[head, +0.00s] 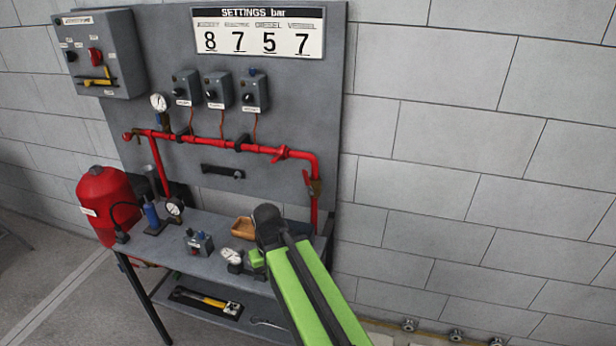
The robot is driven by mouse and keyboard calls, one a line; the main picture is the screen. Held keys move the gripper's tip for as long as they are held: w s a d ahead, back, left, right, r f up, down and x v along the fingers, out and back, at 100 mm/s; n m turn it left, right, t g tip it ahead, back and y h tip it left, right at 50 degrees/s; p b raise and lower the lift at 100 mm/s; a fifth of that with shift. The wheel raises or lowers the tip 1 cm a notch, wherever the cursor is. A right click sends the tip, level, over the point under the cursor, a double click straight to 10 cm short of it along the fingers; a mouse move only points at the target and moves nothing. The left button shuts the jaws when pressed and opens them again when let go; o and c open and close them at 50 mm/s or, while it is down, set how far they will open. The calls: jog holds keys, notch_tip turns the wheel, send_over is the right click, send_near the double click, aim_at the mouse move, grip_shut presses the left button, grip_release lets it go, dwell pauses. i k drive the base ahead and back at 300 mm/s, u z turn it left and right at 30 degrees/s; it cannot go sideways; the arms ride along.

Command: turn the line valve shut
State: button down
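A red pipe (228,144) runs across the upright grey panel and bends down at its right end. A red lever-like part (281,153) sits on the pipe near its right end. I cannot tell which of these is the line valve, or how far either is turned. My green and black arm reaches in from the lower right, its black joint in front of the bench and below the pipe. My gripper cannot be made out.
The grey bench (215,223) holds gauges, a small switch box (198,243) and a brown tray (243,228). A red tank (108,204) stands left. A control box (99,54) and a settings board (258,33) hang above. The block wall at right is bare.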

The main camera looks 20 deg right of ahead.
aim_at(305, 172)
jog(key=u, duration=1.75)
jog(key=k, duration=0.55)
jog(key=z, duration=0.65)
jog(key=i, duration=1)
